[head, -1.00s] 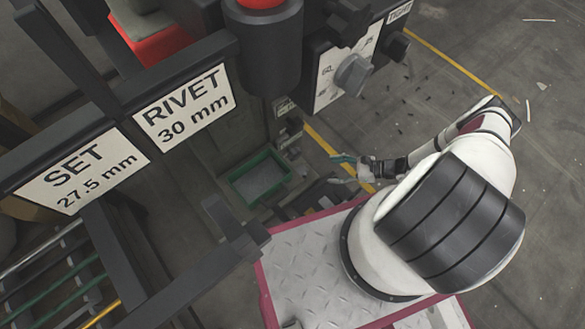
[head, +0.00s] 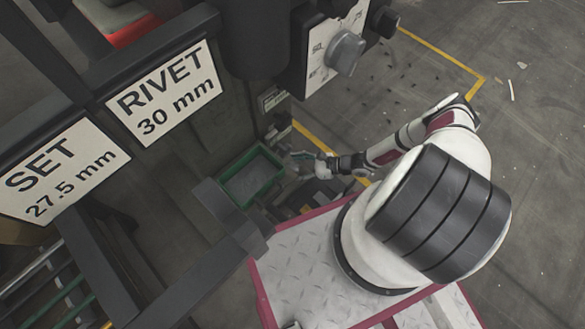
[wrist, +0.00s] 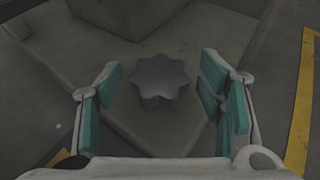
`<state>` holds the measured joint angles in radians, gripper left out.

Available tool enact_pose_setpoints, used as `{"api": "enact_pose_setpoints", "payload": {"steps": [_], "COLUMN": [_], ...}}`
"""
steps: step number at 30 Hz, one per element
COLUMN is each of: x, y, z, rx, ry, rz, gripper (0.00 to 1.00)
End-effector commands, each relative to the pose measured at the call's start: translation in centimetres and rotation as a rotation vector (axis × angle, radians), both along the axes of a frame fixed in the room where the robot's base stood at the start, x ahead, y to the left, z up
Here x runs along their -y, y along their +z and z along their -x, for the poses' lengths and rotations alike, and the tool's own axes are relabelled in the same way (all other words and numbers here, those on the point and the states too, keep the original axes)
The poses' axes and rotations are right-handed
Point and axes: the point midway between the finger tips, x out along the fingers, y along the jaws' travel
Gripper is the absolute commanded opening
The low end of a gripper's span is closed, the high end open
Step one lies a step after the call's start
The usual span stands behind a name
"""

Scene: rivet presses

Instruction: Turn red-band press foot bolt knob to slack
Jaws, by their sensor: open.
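In the wrist view a grey lobed bolt knob (wrist: 158,80) sits on a flat grey foot plate (wrist: 165,130) at the base of a machine. My gripper (wrist: 160,98) is open, with its teal finger pads on the left and right of the knob in the picture. The pads look apart from the knob; the height gap is hard to judge. In the head view my gripper (head: 305,164) is low beside the press, near its base. The knob cannot be made out in the head view.
A green-rimmed tray (head: 279,180) lies close to my gripper. A panel with a grey rotary knob (head: 345,52) hangs above. Signs reading RIVET 30 mm (head: 165,92) and SET 27.5 mm (head: 62,168) are at left. Open floor with a yellow line (head: 440,55) lies right.

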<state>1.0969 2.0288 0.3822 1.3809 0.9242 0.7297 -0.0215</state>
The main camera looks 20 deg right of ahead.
Motion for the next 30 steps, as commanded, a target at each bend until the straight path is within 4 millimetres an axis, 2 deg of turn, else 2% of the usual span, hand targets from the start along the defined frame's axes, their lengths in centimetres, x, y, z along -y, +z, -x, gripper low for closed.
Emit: {"api": "enact_pose_setpoints", "payload": {"steps": [4, 14, 15, 21, 30], "x": [-1.07, -1.33, -1.33, -1.31, -1.28], "y": [-0.59, -0.63, -0.64, -0.63, -0.73], "z": [-0.59, -0.80, -0.80, -0.79, -0.81], "rx": [0.000, 0.000, 0.000, -0.001, 0.000], "ry": [0.001, 0.000, 0.000, 0.001, 0.025], "rz": [0.000, 0.000, 0.000, 0.001, 0.003], "gripper": [0.62, 0.62, 0.60, 0.14, 0.13]}}
